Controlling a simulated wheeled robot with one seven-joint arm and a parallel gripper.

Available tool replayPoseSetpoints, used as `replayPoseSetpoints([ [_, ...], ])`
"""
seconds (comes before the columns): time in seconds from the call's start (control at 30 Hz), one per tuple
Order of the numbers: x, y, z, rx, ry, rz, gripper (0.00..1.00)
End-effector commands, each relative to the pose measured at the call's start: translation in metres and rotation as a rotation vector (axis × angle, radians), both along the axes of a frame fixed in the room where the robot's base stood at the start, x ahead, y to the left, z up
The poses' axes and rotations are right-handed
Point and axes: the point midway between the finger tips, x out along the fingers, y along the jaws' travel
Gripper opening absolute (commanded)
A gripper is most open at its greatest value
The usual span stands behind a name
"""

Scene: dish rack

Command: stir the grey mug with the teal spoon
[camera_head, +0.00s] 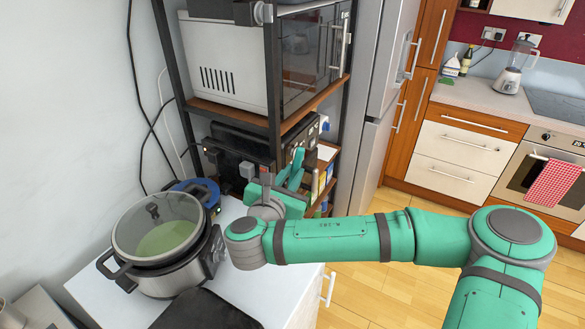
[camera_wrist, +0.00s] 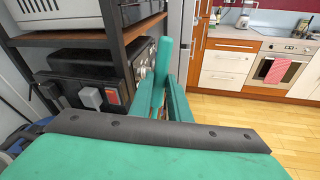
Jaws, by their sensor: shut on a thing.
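My gripper (camera_head: 284,182) is raised beyond the right end of the white worktop, near the shelf rack. In the wrist view my gripper (camera_wrist: 160,82) has its two teal fingers closed around a teal handle-like piece (camera_wrist: 164,55), which looks like the teal spoon. It stands upright between the fingers and rises above them. In the head view the spoon (camera_head: 297,158) is hard to tell from the fingers, as the colours match. I cannot make out the grey mug in either view.
A slow cooker (camera_head: 180,262) with a glass lid and green contents stands on the white worktop (camera_head: 262,288). A dark mat (camera_head: 206,312) lies in front of it. A rack with a microwave (camera_head: 228,68) and a black appliance (camera_wrist: 98,80) is close to my gripper. The wooden floor is clear at right.

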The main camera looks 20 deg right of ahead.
Motion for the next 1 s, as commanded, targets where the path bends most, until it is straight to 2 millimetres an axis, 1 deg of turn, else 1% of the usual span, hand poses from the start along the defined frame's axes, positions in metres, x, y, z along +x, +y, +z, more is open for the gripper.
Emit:
replayPoseSetpoints([
  [0.1, 0.0, 0.0, -0.011, 0.0, 0.002, -0.001, 0.0],
  [0.93, 0.0, 0.0, -0.082, 0.001, 0.002, 0.0, 0.0],
  [1.0, 0.001, -0.008, -0.08, -0.002, 0.0, -0.003, 0.0],
])
